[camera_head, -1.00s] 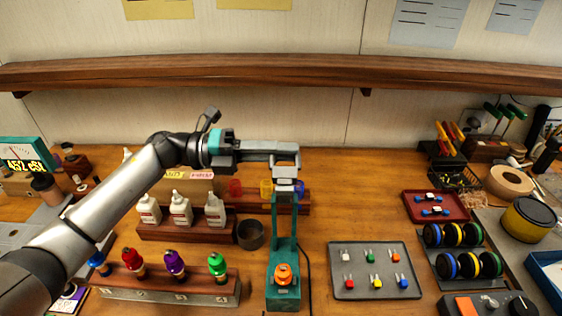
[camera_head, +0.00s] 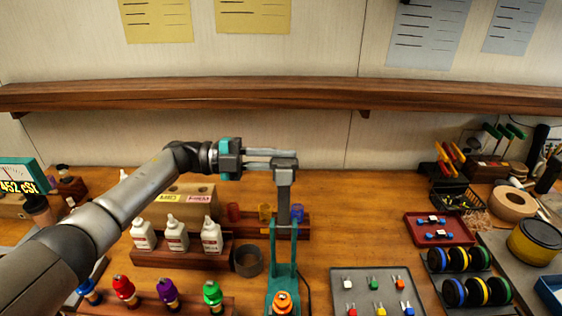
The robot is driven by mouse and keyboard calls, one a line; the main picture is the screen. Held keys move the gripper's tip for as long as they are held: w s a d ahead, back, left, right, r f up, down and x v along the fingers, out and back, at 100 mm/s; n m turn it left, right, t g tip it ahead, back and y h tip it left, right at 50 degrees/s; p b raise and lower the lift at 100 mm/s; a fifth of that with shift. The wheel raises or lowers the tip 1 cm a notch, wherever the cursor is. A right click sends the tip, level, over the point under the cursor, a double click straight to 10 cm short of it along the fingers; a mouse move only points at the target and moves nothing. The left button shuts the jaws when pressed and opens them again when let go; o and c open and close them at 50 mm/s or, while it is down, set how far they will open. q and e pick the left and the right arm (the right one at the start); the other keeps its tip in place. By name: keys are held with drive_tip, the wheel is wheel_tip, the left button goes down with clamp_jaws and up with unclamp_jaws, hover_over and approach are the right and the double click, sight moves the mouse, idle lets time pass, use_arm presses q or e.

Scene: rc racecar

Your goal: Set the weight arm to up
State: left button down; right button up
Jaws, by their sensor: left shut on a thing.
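A teal stand (camera_head: 283,262) stands on the table in the lower middle, with an orange knob (camera_head: 282,302) low on its front. A grey weight arm (camera_head: 284,203) stands above its top and looks upright. My left gripper (camera_head: 284,164) reaches in from the left, level, and is shut on the upper end of the grey arm. The fingers partly hide that end. My right gripper is not in view.
White bottles (camera_head: 176,234) in a wooden rack and a dark cup (camera_head: 248,261) are left of the stand. Colored-top pieces (camera_head: 167,293) are at the lower left. A grey tray (camera_head: 372,275) lies to the right. A wooden shelf (camera_head: 190,95) crosses the wall behind.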

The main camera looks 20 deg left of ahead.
use_arm(q)
drive_tip(key=shift+r, duration=0.2)
drive_tip(key=c, duration=0.9)
unclamp_jaws()
drive_tip(key=shift+f, duration=0.15)
drive_tip(key=shift+b+v, duration=1.95)
drive_tip(key=shift+v, duration=5.7)
